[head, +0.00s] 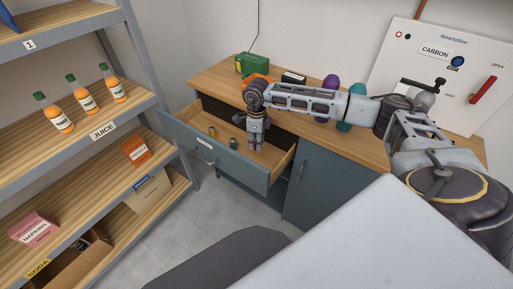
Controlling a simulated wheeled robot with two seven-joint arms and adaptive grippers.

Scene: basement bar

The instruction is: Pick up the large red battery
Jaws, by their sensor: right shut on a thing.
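An open drawer (227,171) of the blue-grey cabinet holds small cylinders that look like batteries. One dark teal cylinder (233,144) stands left of my right gripper, and a smaller brownish one (212,131) stands farther left. My right gripper (256,148) reaches down into the drawer near its right side, fingers pointing down. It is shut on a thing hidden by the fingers. I cannot make out a large red battery anywhere in view. My left gripper is not in view.
The wooden counter (222,75) bears a green box (252,63), an orange item (257,78), a purple bottle (330,83) and a teal one (357,89). A white panel (408,62) with a red lever stands behind. A shelf rack (120,109) with juice bottles stands left.

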